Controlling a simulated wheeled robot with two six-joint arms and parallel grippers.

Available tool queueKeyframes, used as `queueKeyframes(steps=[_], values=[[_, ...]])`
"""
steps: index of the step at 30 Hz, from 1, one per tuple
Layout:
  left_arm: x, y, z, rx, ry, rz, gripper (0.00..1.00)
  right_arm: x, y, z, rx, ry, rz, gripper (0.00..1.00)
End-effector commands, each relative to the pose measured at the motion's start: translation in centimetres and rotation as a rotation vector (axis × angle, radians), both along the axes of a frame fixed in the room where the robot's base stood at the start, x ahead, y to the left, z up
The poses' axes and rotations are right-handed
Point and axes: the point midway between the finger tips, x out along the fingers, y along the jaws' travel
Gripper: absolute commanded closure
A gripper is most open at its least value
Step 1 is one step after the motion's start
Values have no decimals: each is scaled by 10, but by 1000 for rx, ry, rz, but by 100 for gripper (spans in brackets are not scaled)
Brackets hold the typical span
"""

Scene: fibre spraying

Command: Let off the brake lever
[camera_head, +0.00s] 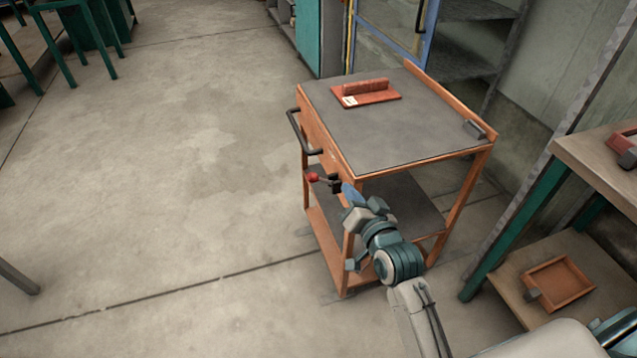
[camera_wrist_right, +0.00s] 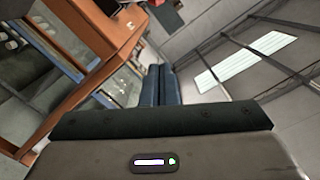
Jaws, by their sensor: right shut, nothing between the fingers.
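The brake lever (camera_head: 324,181), a dark bar with a red knob at its left end, sticks out from the left side of the orange cart (camera_head: 415,147), below the top. In the head view my right gripper (camera_head: 347,190) is just right of the lever's dark bracket, fingers pointing up and left. It is shut with nothing held; I cannot tell whether it touches the lever. In the right wrist view the blue fingers (camera_wrist_right: 158,85) lie together, with part of the orange cart (camera_wrist_right: 85,60) to their left. My left gripper is out of view.
A red block on an orange plate (camera_head: 378,97) lies on the cart top. A dark handle (camera_head: 303,135) juts from the cart's left side. A wooden workbench (camera_head: 590,165) stands at the right, with an orange tray (camera_head: 560,284) on its lower shelf. Floor (camera_head: 170,190) is clear to the left.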

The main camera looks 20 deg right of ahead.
Motion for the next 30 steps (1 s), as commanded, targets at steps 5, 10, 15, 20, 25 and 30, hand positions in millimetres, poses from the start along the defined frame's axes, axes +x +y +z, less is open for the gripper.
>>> queueKeyframes(steps=[5,10,15,20,25,30], values=[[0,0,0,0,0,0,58,0,0,0,0,1,0,100],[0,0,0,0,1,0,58,4,0,0,-1,1,0,100],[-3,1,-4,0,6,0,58,25,2,-1,0,1,0,100],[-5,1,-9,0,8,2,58,59,5,-3,0,0,0,100],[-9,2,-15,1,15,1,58,95,8,-6,-1,1,0,100],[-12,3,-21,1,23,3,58,103,20,-26,2,6,0,100]])
